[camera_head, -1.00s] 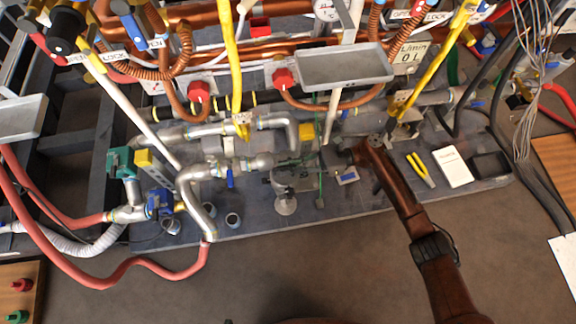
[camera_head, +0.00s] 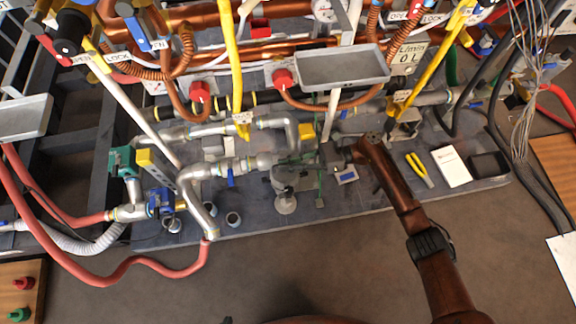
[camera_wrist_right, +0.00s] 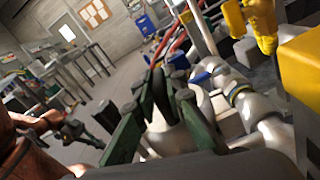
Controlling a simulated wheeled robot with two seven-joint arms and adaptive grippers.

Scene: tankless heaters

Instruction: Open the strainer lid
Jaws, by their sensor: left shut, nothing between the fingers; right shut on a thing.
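The grey metal strainer (camera_head: 284,182) stands among the pipes on the dark base plate, in the middle of the head view. My right gripper (camera_head: 292,161) reaches in from the right, its dark green fingers at the strainer's upper part. In the right wrist view the same gripper (camera_wrist_right: 167,85) is closed around a dark rounded part, which looks like the strainer lid. Pale metal (camera_wrist_right: 172,140) shows between the fingers. The fingers hide much of the lid, so I cannot tell whether it is open. My left gripper is not clearly in view.
Silver pipes (camera_head: 215,172) run left of the strainer. A grey tray (camera_head: 342,68) and yellow levers (camera_head: 232,65) hang above. Yellow pliers (camera_head: 420,168), a white box (camera_head: 451,166) and a black tray (camera_head: 490,165) lie right of my arm. The floor in front is clear.

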